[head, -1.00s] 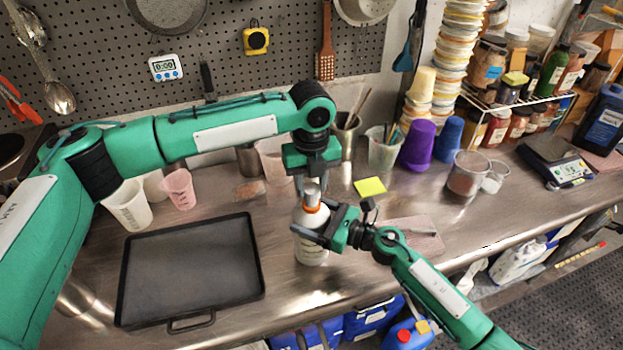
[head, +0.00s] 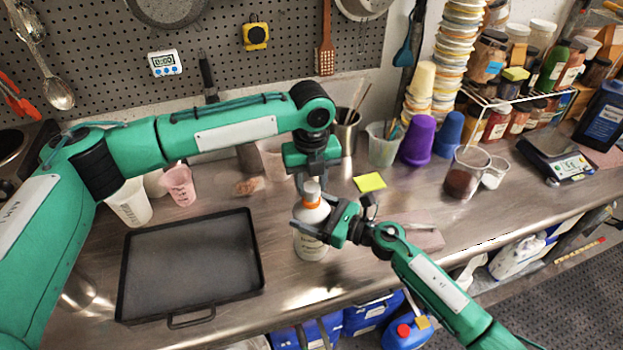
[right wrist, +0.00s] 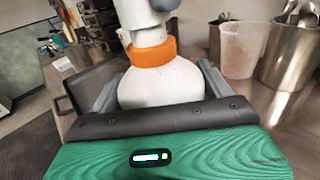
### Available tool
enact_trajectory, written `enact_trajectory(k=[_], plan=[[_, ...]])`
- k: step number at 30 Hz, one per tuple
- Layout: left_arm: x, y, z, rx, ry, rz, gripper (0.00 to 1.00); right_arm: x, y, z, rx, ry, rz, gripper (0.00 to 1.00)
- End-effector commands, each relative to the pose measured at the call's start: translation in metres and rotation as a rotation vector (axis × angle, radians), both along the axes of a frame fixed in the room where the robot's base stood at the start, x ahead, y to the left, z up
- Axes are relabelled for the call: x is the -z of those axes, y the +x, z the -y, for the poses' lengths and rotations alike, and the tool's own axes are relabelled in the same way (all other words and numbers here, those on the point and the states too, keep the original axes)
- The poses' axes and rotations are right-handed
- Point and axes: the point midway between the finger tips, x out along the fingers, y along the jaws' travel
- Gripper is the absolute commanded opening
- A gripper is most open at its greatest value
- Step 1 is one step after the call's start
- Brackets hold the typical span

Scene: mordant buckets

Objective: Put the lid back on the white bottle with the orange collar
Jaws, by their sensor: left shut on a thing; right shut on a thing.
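The white bottle (head: 310,243) with the orange collar (head: 312,204) stands upright near the front of the metal counter. My right gripper (head: 322,232) is shut around its upper body from the right. In the right wrist view the bottle's shoulder (right wrist: 165,84) sits between the jaws, below the orange collar (right wrist: 152,53). The pale lid (head: 311,188) is upright over the neck, in line with the bottle, and seems to meet the collar. My left gripper (head: 309,180) comes from above and is shut on the lid. Its fingers partly hide the lid, so I cannot tell how far down it sits.
A black tray (head: 127,270) lies left of the bottle. A yellow sticky pad (head: 370,182) lies behind it to the right. Pink (head: 181,186) and white (head: 130,205) beakers stand at the left. Purple (head: 418,141) and blue (head: 449,134) cups stand at the back right.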

Motion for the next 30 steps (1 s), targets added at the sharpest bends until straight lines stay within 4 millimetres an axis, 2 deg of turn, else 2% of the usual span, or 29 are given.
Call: enact_trajectory(k=[1, 2, 8, 24, 30], plan=[[0.0012, -0.0002, 0.0002, 0.001, 0.0, -0.001, 0.13, -0.0006, 0.0002, 0.0, 0.0, 0.001, 0.0, 0.4], [0.001, -0.0001, 0.0001, 0.001, 0.0, 0.0, 0.13, -0.0007, 0.0002, 0.0, 0.0, 0.001, 0.0, 0.17], [0.0011, -0.0003, 0.0003, 0.103, 0.0, -0.002, 0.13, -0.0006, 0.0002, 0.0, 0.0, 0.001, 0.0, 0.17], [0.001, -0.0002, 0.0014, 0.933, -0.001, 0.0, 0.13, -0.0005, 0.0002, 0.0001, 0.0, 0.001, 0.0, 0.17], [0.0014, -0.0003, 0.0011, 1.145, 0.0, 0.0, 0.13, -0.0005, 0.0002, 0.0001, 0.0, 0.001, 0.0, 0.17]])
